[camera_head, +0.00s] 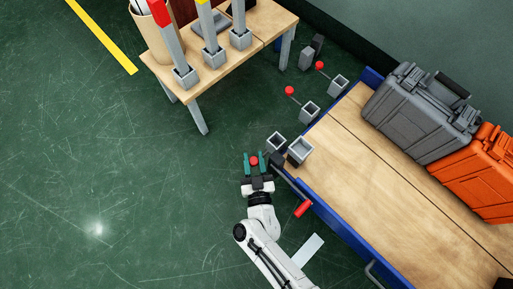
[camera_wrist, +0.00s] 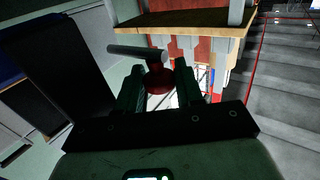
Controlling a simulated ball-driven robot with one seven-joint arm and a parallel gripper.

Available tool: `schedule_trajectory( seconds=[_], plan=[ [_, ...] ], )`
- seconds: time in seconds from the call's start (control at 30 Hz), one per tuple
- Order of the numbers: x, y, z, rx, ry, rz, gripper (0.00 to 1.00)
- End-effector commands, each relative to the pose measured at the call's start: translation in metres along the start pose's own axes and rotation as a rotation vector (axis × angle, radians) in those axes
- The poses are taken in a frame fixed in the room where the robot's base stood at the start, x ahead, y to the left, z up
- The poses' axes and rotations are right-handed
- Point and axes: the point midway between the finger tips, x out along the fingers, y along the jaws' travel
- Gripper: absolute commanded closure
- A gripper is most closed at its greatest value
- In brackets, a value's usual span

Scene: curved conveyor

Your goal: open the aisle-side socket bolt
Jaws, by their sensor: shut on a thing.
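The bolt's red knob (camera_head: 254,160) sits between the two green fingers of my gripper (camera_head: 254,163), beside the near corner of the cart. In the wrist view the red knob (camera_wrist: 158,80) is between the fingertips (camera_wrist: 158,85), with a grey rod (camera_wrist: 137,52) reaching up and left from it. My gripper is shut on the knob. Grey square sockets (camera_head: 300,150) stand at the cart's end, just right of my gripper. Where the held bolt's rod meets its socket is hidden in the head view.
The blue-edged wooden cart (camera_head: 372,180) carries a grey case (camera_head: 420,112) and an orange case (camera_head: 480,172). A dark lever with a red grip (camera_head: 303,208) lies along its side. Two other red knobs (camera_head: 290,90) stand farther back. A wooden table (camera_head: 172,73) stands above. Floor to the left is clear.

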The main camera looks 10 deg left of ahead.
Motion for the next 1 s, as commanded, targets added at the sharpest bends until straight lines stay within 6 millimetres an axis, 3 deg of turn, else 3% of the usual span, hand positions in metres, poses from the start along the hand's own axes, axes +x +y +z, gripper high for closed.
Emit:
schedule_trajectory(
  seconds=[0.13, 0.17, 0.2, 0.57, 1.0],
  plan=[
    [0.000, 0.001, 0.000, -0.001, 0.002, 0.002, 1.00],
    [0.000, 0.001, 0.000, -0.001, 0.002, 0.002, 0.63],
    [0.001, 0.001, 0.000, -0.001, 0.002, 0.002, 0.59],
    [-0.006, 0.001, -0.001, -0.002, 0.000, 0.000, 0.58],
    [-0.083, 0.001, -0.001, -0.002, -0.001, 0.000, 0.58]
  ],
)
